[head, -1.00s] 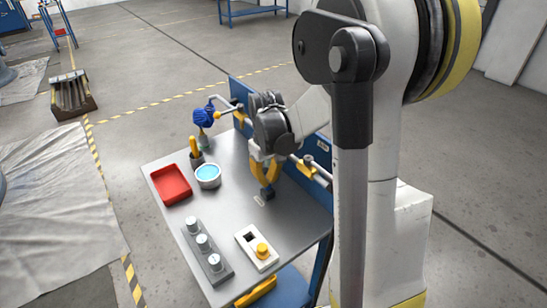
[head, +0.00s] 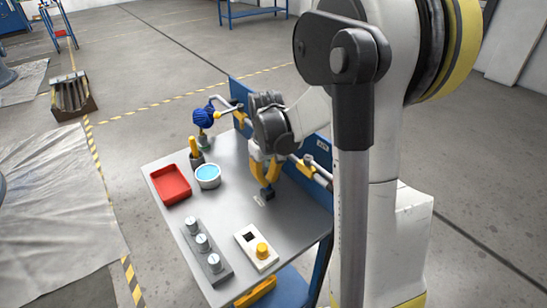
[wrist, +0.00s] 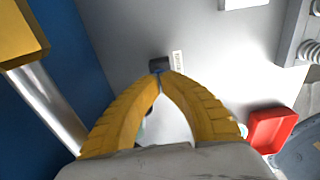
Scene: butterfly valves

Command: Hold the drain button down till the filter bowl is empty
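My gripper (head: 267,187) points down over the right part of the metal bench (head: 222,219). In the wrist view its yellow fingers (wrist: 159,75) meet at the tips, with nothing clearly held between them. A small dark block (wrist: 159,63) lies right at the fingertips, beside a white label (wrist: 178,64) too small to read. I cannot tell whether the block is the drain button, or whether the tips touch it. No filter bowl can be made out for sure; my arm and gripper cover part of the pipework behind. A bowl's fill level cannot be read.
Pipework (head: 309,166) runs along the blue back panel (head: 233,91).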

